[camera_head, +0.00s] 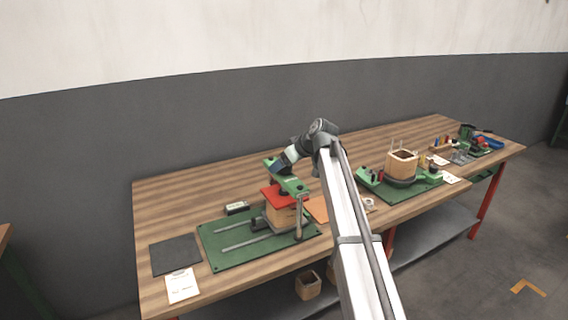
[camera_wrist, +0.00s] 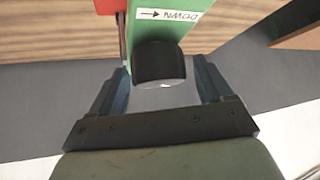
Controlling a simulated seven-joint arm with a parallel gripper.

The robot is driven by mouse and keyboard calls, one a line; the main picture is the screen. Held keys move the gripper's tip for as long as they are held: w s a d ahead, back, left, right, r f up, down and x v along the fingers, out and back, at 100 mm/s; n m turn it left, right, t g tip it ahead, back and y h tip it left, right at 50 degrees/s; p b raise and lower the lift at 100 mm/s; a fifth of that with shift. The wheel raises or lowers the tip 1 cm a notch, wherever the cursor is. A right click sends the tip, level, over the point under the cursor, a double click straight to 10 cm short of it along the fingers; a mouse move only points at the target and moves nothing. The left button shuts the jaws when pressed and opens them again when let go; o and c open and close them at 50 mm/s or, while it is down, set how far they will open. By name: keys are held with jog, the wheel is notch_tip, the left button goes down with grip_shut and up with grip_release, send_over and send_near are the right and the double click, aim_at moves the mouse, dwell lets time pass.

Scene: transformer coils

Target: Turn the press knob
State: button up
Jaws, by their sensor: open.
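The press (camera_head: 287,179) has a green top beam over a red plate (camera_head: 274,196) and a wooden block, and stands on a green base on the bench. In the wrist view, the black press knob (camera_wrist: 159,62) sticks out from the green beam (camera_wrist: 157,28), beside a white label with an arrow and "DOWN". My gripper (camera_wrist: 161,72) is open, with one finger on each side of the knob and a small gap showing at both sides. In the head view, my gripper (camera_head: 279,164) is at the back end of the beam, and the knob cannot be made out there.
A hammer-like tool (camera_head: 299,218) stands upright in front of the press. A dark mat (camera_head: 175,254) and a white paper (camera_head: 182,286) lie at the bench's left end. A second green fixture with a wooden box (camera_head: 402,165) stands to the right. The bench behind the press is clear.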

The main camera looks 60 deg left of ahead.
jog(key=v, duration=1.4)
jog(key=shift+a, duration=0.1)
jog(key=s+a+r+n+h, duration=0.2)
jog(key=s+a+r, duration=0.3)
jog(key=s+a, duration=0.6)
jog(key=w+d+f+n+t+h, duration=0.1)
jog(key=w+d+n+t+h, duration=0.2)
jog(key=w+h, duration=0.35)
jog(key=shift+n, duration=0.6)
jog(key=f, duration=0.8)
jog(key=a+f, duration=0.1)
jog(key=f, duration=0.3)
jog(key=shift+w+f, duration=0.3)
jog(key=shift+w, duration=0.1)
jog(key=c, duration=1)
